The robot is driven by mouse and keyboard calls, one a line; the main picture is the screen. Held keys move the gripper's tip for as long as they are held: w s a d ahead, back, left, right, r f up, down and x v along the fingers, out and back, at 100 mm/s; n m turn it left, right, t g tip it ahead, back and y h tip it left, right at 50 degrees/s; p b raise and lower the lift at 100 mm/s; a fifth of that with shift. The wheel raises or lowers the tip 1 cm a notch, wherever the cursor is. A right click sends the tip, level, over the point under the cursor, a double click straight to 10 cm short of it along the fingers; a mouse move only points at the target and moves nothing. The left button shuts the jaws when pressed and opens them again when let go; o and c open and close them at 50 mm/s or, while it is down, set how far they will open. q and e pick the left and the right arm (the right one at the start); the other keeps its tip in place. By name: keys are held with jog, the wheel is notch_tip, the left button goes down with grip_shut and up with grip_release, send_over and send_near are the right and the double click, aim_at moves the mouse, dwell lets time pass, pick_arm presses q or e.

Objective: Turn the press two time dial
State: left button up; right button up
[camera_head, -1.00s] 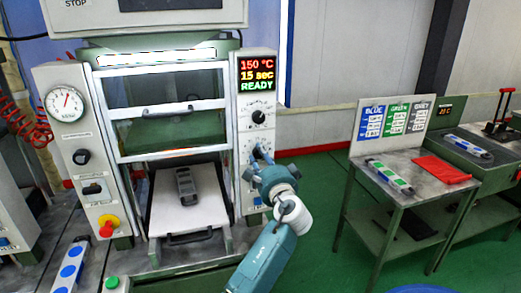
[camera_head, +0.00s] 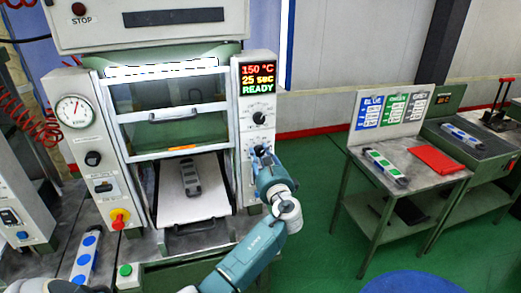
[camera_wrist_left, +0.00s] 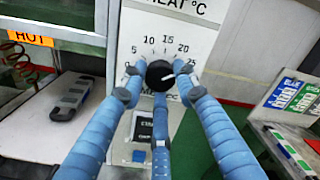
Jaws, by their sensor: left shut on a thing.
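The press's right panel (camera_head: 243,120) carries a display (camera_head: 258,79) reading 150 °C, 25 sec, READY. A black heat dial (camera_head: 259,117) sits below the display, untouched. My right gripper is not in view.
A grey mould (camera_head: 190,176) lies on the press's pulled-out plate (camera_head: 215,201). A red stop button (camera_head: 118,218) and green button (camera_head: 125,270) are at the left. A side table (camera_head: 425,175) with a strip and red cloth (camera_head: 437,159) stands right. Green floor lies between.

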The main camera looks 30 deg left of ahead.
pick_arm(q)
jog(key=shift+d+m+p, duration=0.1)
jog(key=shift+m+p, duration=0.2)
jog(key=shift+m, duration=0.1)
dwell(0.3)
jog(key=o, duration=1.1)
jog(key=shift+w+d+f, duration=0.1)
jog(key=shift+w, duration=0.05)
jog(key=shift+o, duration=0.2)
jog(key=v, duration=1.2)
